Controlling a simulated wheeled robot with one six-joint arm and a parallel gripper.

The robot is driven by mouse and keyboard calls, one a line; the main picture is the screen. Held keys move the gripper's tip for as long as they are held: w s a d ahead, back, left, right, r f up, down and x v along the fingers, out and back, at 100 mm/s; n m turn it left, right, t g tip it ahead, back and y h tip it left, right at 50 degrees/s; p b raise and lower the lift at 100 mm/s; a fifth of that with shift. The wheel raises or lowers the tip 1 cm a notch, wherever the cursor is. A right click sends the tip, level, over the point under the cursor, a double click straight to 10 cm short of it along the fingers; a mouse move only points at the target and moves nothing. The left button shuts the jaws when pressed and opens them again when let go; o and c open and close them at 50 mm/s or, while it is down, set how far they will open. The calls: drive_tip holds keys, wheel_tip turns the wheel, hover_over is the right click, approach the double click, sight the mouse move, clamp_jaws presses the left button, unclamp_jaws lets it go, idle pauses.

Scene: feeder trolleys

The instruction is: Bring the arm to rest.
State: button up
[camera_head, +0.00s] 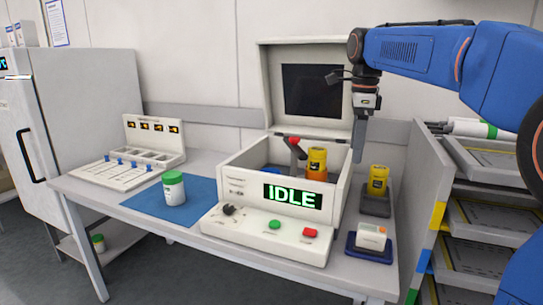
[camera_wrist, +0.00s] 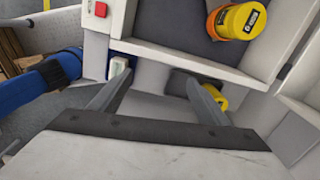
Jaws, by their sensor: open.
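My blue arm reaches in from the upper right in the head view. My gripper (camera_head: 359,150) hangs pointing down by the right edge of the raised lid of the white machine (camera_head: 331,235). In the wrist view my gripper (camera_wrist: 156,88) has its two fingers wide apart with nothing between them. A yellow container (camera_head: 378,181) stands on a dark pad below and to the right of the gripper. In the wrist view it is partly hidden behind the right finger.
The machine's display reads IDLE; inside stands a yellow-orange container (camera_head: 317,163). A white box (camera_head: 372,236) sits on a blue tray. A green-lidded white jar (camera_head: 174,188) stands on a blue mat (camera_head: 138,203). A rack of trays (camera_head: 490,205) stands at right.

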drive_tip(key=s+d+f+n+t, duration=0.1)
drive_tip(key=s+f+n, duration=0.4)
drive_tip(key=s, duration=0.3)
drive_tip(key=s+d+f+n+t, duration=0.1)
drive_tip(key=s+d+f+n, duration=0.1)
drive_tip(key=s+f+n, duration=0.3)
drive_tip(key=s+d+f+n+t, duration=0.1)
drive_tip(key=s+f+n, duration=0.4)
drive_tip(key=s, duration=0.6)
drive_tip(key=shift+s+d+f+n, duration=0.3)
drive_tip(key=shift+s+d+f, duration=0.1)
drive_tip(key=shift+d+f, duration=0.1)
drive_tip(key=s+f+n+t, duration=0.1)
drive_tip(key=s+f+n, duration=0.4)
drive_tip(key=s+f, duration=0.2)
wheel_tip(320, 180, down, 2)
drive_tip(key=shift+s+d+f, duration=0.1)
drive_tip(key=shift+s+d, duration=0.05)
drive_tip(key=shift+d, duration=0.25)
